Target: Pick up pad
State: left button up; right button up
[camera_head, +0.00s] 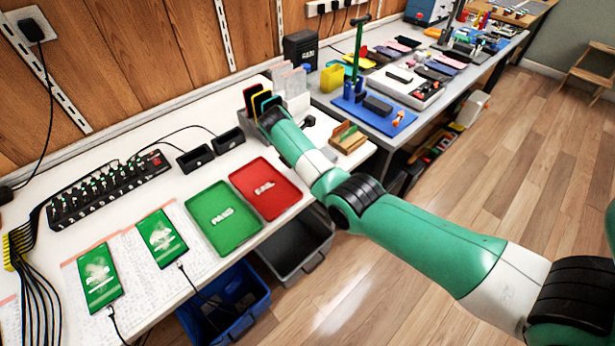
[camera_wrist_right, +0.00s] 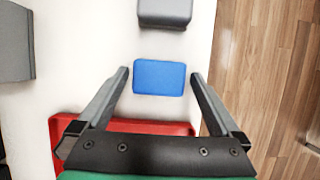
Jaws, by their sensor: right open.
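A blue rectangular pad (camera_wrist_right: 160,78) lies flat on the white table in the right wrist view. My right gripper (camera_wrist_right: 159,73) is open and empty, with one finger on each side of the pad as seen from above. Gaps show between the pad and both fingers; I cannot tell the height. In the head view my right arm reaches over the table past the red tray (camera_head: 265,188), and its wrist hides the pad and the fingertips. My left gripper is not in view.
The red tray also shows below the pad in the wrist view (camera_wrist_right: 125,126). A grey block (camera_wrist_right: 165,12) lies beyond the pad. The green tray (camera_head: 223,217), two phones (camera_head: 99,276) (camera_head: 161,238) and a wooden holder (camera_head: 348,140) share the table.

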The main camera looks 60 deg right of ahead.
jog(key=shift+c, duration=0.6)
jog(key=c, duration=1.1)
jog(key=shift+r, duration=0.1)
